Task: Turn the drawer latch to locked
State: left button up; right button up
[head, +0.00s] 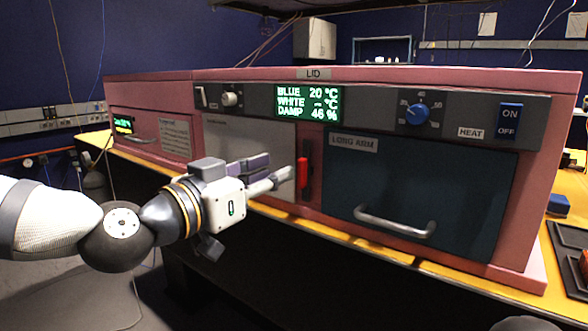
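A red latch lever (303,172) hangs upright on a dark strip between a pale front panel (222,137) and the blue-grey door (418,185) labelled LONG ARM. I cannot read the latch's own marks. My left gripper (280,176) is in front of the pale panel, pointing right, with its light fingertip just left of the red lever. Whether it touches the lever is unclear. Purple-grey parts show beside the light finger and overlap it, so the finger opening is hard to judge. My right gripper is out of view.
The pink enclosure (553,140) stands on a yellow-edged bench (475,280). Its top strip holds a green display (308,102), a blue knob (416,113) and an ON/OFF switch (510,120). A door handle (395,226) sticks out right of the latch.

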aim_at(299, 162)
pick_arm(q)
jog(key=x, duration=0.7)
jog(key=shift+s, duration=0.1)
grip_shut()
